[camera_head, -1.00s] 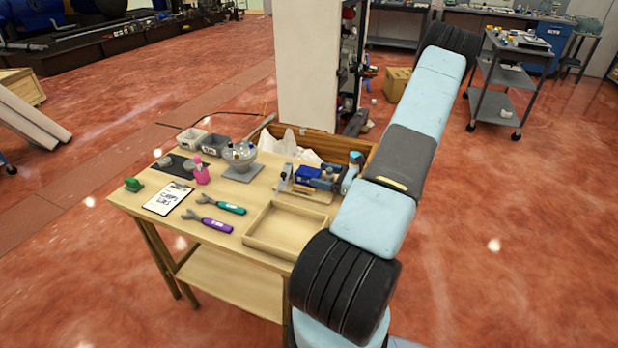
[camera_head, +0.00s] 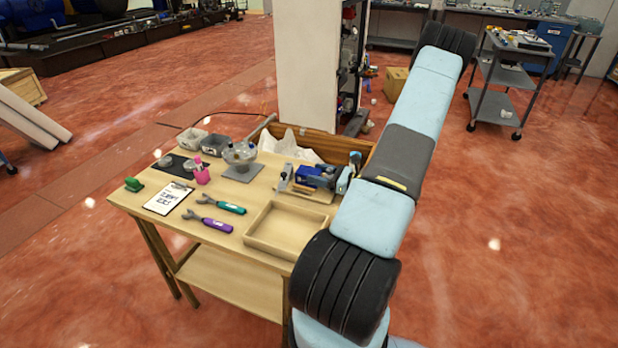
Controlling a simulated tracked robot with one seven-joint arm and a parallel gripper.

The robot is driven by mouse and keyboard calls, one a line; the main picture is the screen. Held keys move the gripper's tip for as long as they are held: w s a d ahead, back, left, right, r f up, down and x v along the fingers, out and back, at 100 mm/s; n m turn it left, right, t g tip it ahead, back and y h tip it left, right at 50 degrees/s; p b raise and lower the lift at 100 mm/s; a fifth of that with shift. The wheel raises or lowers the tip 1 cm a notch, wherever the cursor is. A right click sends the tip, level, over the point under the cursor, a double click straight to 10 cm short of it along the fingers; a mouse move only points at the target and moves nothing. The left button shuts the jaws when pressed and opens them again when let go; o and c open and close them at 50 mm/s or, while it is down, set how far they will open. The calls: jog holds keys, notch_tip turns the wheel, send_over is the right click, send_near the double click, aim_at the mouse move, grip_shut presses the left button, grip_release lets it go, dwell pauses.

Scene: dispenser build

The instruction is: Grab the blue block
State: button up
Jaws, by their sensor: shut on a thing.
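The blue block (camera_head: 308,181) is at the right side of the wooden workbench, at the small holder with grey uprights (camera_head: 284,177). My gripper (camera_head: 314,175) reaches in from the right and is shut on the blue block. The fingers and part of the block cover each other, so the exact contact is hard to see. I cannot tell whether the block is clear of the holder's base.
An empty wooden tray (camera_head: 262,245) lies in front of the holder. A glass bowl on a grey stand (camera_head: 240,160) is to its left. Green (camera_head: 222,204) and purple (camera_head: 208,220) handled tools lie left of the tray. A wooden crate (camera_head: 347,148) stands behind.

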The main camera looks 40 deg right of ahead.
jog(key=c, duration=0.4)
jog(key=shift+r, duration=0.1)
